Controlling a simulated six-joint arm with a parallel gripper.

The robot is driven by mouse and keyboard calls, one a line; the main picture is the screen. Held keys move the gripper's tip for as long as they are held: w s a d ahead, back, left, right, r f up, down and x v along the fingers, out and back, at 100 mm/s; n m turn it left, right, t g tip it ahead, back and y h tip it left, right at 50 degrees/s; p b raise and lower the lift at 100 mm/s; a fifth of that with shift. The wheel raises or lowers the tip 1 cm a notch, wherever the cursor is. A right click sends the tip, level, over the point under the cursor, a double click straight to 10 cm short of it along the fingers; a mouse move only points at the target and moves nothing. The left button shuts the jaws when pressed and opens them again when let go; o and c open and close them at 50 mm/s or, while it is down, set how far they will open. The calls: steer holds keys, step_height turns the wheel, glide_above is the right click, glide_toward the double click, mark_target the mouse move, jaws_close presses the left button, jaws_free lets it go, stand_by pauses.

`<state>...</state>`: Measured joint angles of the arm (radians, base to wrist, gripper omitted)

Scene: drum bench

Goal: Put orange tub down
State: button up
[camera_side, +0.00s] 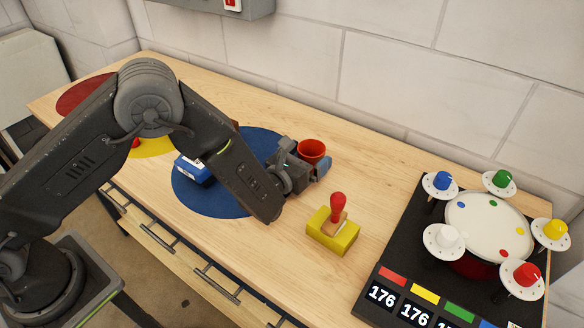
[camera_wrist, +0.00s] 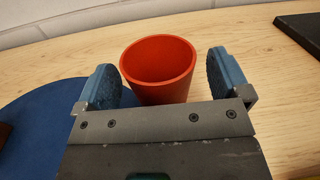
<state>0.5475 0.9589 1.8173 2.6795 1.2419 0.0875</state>
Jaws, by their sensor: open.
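The orange tub (camera_side: 312,150) is an open-topped round cup. It stands upright on the wooden bench at the right edge of the blue disc in the side view. In the wrist view the orange tub (camera_wrist: 160,66) sits between the two blue finger pads, with a gap on each side. My gripper (camera_side: 308,164) is open around it, low near the bench top. In the wrist view my gripper (camera_wrist: 165,85) shows both pads apart from the tub. The tub's lower part is hidden behind the gripper body.
A yellow block with a red-handled stamp (camera_side: 333,229) stands right of my gripper. A black board with a drum (camera_side: 487,228) and several coloured knobs is at the right. A blue object (camera_side: 194,170) lies on the blue disc (camera_side: 215,203). The bench behind the tub is clear.

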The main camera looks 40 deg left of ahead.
steer(key=s, duration=0.3)
steer(key=s+a, duration=0.1)
steer(key=s, duration=0.7)
steer(key=shift+s+a, duration=0.1)
steer(key=shift+a, duration=0.05)
steer(key=s+a+r+n+g+y, duration=0.1)
steer(key=a+r+n+y, duration=0.2)
steer(key=a+n+y, duration=0.1)
steer(key=a+r+n+g+y, duration=0.1)
steer(key=a+r+n+y, duration=0.2)
steer(key=a, duration=0.3)
steer(key=s+a+r+n+g+y, duration=0.1)
steer(key=a+r+n+y, duration=0.3)
steer(key=a+n, duration=0.1)
steer(key=shift+s+g+y, duration=0.35)
steer(key=shift+g+y, duration=0.05)
steer(key=s+a+r+n+g+h, duration=0.1)
steer(key=s+a+r+n+g, duration=0.15)
steer(key=s+n+g, duration=0.45)
steer(key=s+a+r+n+g, duration=0.1)
steer(key=s+a+n+g, duration=0.35)
steer(key=s+n, duration=0.4)
steer(key=s+d+r+n+t+h, duration=0.3)
steer(key=d+r+n+h, duration=0.4)
steer(key=d+n+h, duration=0.2)
steer(key=shift+s+r, duration=0.2)
steer(key=shift+s, duration=0.1)
